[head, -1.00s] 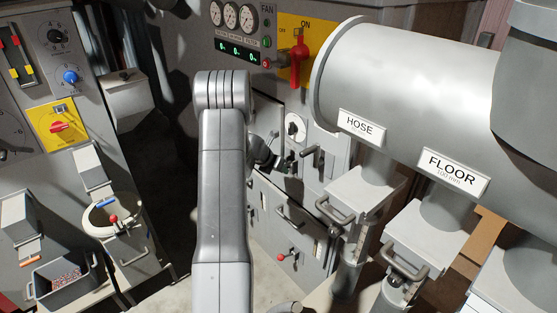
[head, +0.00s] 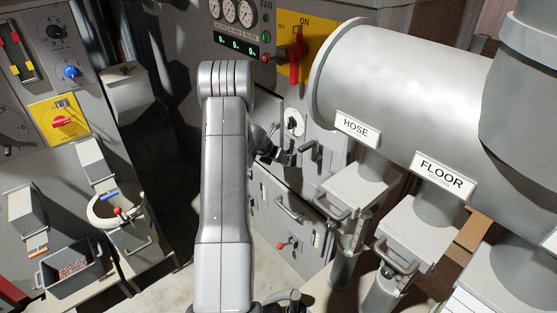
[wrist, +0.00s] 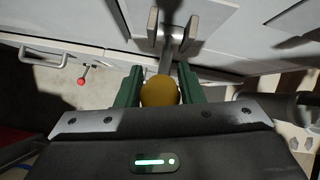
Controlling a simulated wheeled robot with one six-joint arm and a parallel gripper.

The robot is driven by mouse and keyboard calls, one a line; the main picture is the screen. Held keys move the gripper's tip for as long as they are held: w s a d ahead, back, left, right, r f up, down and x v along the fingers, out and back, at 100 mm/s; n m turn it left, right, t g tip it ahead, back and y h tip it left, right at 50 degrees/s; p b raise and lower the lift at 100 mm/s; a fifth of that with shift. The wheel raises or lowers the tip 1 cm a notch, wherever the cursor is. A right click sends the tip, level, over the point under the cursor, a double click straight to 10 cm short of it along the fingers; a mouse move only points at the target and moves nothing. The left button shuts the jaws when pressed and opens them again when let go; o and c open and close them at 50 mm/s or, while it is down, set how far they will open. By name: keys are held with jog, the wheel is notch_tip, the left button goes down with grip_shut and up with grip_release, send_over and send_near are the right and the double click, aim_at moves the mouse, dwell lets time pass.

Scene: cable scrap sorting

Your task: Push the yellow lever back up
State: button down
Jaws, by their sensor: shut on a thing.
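The yellow lever's round knob (wrist: 160,92) sits between the two green fingers of my gripper (wrist: 158,90) in the wrist view. The gripper is shut on it. The lever's grey stem (wrist: 168,68) runs from the knob up to a forked metal bracket (wrist: 172,30) on the grey cabinet. In the head view my gripper (head: 278,154) is at the cabinet front, small and partly behind my arm. The yellow knob cannot be made out there.
A red-knobbed lever (wrist: 82,78) and a bar handle (wrist: 45,58) are on the cabinet face nearby. The large grey HOSE and FLOOR duct (head: 400,85) fills the right side. A red switch (head: 295,62) on a yellow plate is above. A left console (head: 75,110) stands apart.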

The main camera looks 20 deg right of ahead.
jog(key=shift+w+r, duration=0.15)
jog(key=shift+r, duration=0.1)
jog(key=c, duration=1.2)
grip_release()
jog(key=shift+c, duration=0.2)
jog(key=shift+o, duration=1.2)
jog(key=shift+f, duration=0.1)
jog(key=v, duration=1.3)
jog(key=shift+s+a+r+b, duration=0.2)
jog(key=shift+s+r+b, duration=0.1)
jog(key=shift+b, duration=0.1)
